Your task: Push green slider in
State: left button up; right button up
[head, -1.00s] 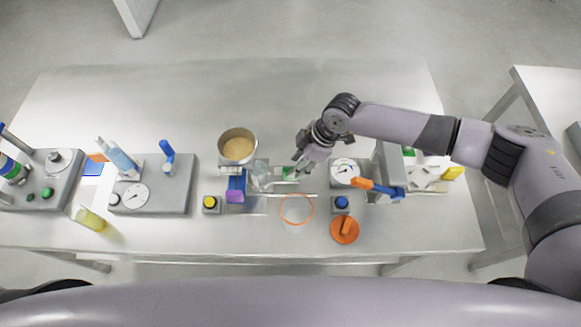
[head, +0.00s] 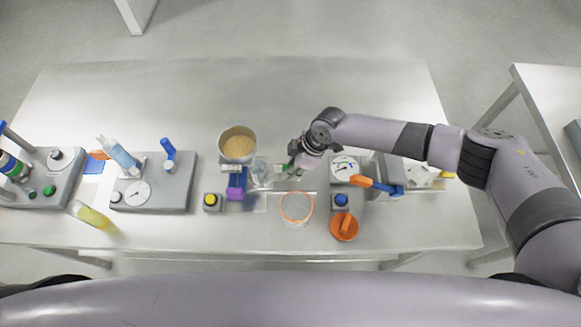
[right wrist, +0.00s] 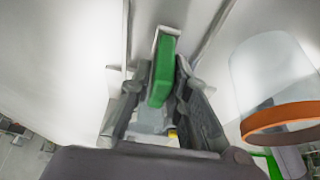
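The green slider (right wrist: 161,70) lies between the two fingers of my right gripper (right wrist: 165,75) in the right wrist view, in line with a pale metal channel. The fingers stand close on both sides of it; I cannot tell whether they press on it. In the head view my right gripper (head: 294,168) is low over the middle of the bench, right of a small clear vessel (head: 260,171), and mostly hides the slider. My left gripper is not in view.
A clear cup with an orange rim (head: 297,207) stands just in front of the gripper. A dial gauge (head: 345,168), blue button (head: 341,200) and orange knob (head: 344,227) are to its right. A bowl of grain (head: 238,143) is to its left. The back of the bench (head: 200,90) is clear.

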aim_at(270, 176)
grip_shut()
dwell(0.3)
jog(key=a+b, duration=0.1)
jog(key=a, duration=0.3)
jog(key=shift+a+b, duration=0.1)
jog(key=shift+b, duration=0.25)
jog(key=shift+r, duration=0.15)
jog(key=shift+o, duration=2.4)
grip_release()
jog(key=shift+a, duration=0.1)
